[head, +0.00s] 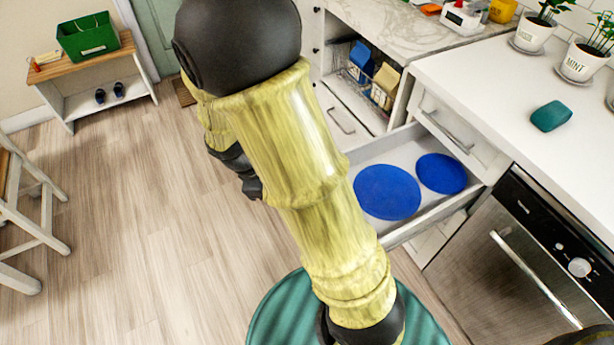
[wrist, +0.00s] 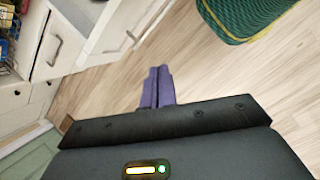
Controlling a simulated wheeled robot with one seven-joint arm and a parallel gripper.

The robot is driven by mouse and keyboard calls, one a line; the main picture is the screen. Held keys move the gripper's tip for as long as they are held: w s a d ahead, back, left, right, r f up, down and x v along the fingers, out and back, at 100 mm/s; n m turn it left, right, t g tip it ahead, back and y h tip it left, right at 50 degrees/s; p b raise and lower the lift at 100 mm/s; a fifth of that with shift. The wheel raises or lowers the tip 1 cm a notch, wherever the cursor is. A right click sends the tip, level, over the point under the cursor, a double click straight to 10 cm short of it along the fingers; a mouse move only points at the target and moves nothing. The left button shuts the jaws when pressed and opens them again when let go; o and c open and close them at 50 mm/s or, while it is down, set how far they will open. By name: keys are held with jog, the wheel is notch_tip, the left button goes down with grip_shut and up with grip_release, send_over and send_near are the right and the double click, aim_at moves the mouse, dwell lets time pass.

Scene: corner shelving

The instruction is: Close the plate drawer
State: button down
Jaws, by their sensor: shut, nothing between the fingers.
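The plate drawer (head: 436,218) stands pulled out from under the white counter in the head view. Two blue plates, a larger one (head: 387,192) and a smaller one (head: 441,173), lie flat in it.
A rack with cartons (head: 373,75) stands in an open unit behind the drawer. A steel oven (head: 520,255) is to its right. A white stool (head: 30,215) and a low bench (head: 98,80) are at left. The floor between is clear.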

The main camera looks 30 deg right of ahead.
jog(key=w+n+h, duration=0.1)
jog(key=n, duration=0.1)
jog(key=w+f+n+h, duration=0.1)
jog(key=w+n+h, duration=0.1)
jog(key=w+n+t+h, duration=0.1)
jog(key=w+n, duration=0.1)
jog(key=n, duration=0.1)
jog(key=shift+a+f+h, duration=0.2)
jog(key=shift+a+h, duration=0.1)
jog(key=shift+a, duration=0.1)
jog(key=d+r+b+x, duration=0.2)
jog(key=b+x, duration=0.1)
jog(key=x, duration=1)
